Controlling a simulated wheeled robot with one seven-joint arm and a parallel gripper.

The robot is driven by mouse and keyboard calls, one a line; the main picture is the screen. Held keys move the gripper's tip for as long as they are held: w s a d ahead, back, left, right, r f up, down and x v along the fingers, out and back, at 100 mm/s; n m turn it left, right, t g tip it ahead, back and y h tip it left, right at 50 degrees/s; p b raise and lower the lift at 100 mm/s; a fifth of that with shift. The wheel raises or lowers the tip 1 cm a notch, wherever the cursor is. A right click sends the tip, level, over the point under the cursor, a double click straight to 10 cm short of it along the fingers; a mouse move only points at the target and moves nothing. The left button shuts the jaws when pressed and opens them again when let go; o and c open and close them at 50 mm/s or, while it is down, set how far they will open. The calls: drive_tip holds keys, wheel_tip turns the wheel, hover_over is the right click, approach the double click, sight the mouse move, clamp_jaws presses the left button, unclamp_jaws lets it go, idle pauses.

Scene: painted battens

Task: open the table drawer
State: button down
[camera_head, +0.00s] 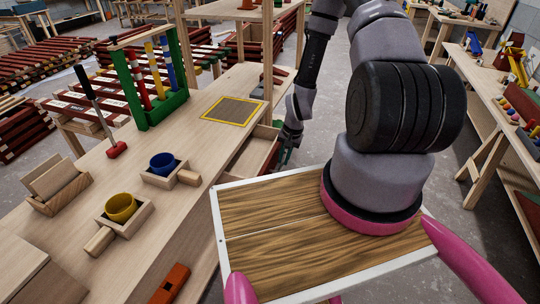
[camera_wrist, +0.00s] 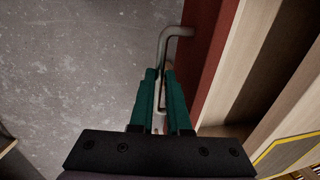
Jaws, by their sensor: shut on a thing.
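The table drawer (camera_head: 262,150) stands partly out from the side of the wooden workbench (camera_head: 215,135), and its open inside shows in the head view. Its red front (camera_wrist: 210,45) runs along the right of the wrist view, with pale wood behind it. A bent metal handle (camera_wrist: 164,42) stands out from the red front. My gripper (camera_wrist: 158,78) has its green fingers closed around the handle. In the head view my gripper (camera_head: 286,152) is small and dark beside the drawer front, and the grip is hard to make out there.
The bench top carries a yellow-framed panel (camera_head: 233,109), a green rack with coloured posts (camera_head: 155,85), a red-headed mallet (camera_head: 116,149), and blue (camera_head: 163,163) and yellow (camera_head: 121,207) cups in wooden holders. Bare concrete floor lies beside the drawer. Another bench (camera_head: 490,75) stands at right.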

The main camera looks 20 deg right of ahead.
drive_tip(key=s+d, duration=0.4)
drive_tip(key=d, duration=0.2)
drive_tip(key=c, duration=0.9)
unclamp_jaws()
drive_tip(key=shift+s, duration=0.1)
drive_tip(key=r, duration=0.3)
drive_tip(key=d+r, duration=0.1)
drive_tip(key=r, duration=0.3)
drive_tip(key=s+r, duration=0.1)
drive_tip(key=r, duration=0.2)
drive_tip(key=shift+d+r, duration=0.25)
drive_tip(key=shift+r, duration=0.05)
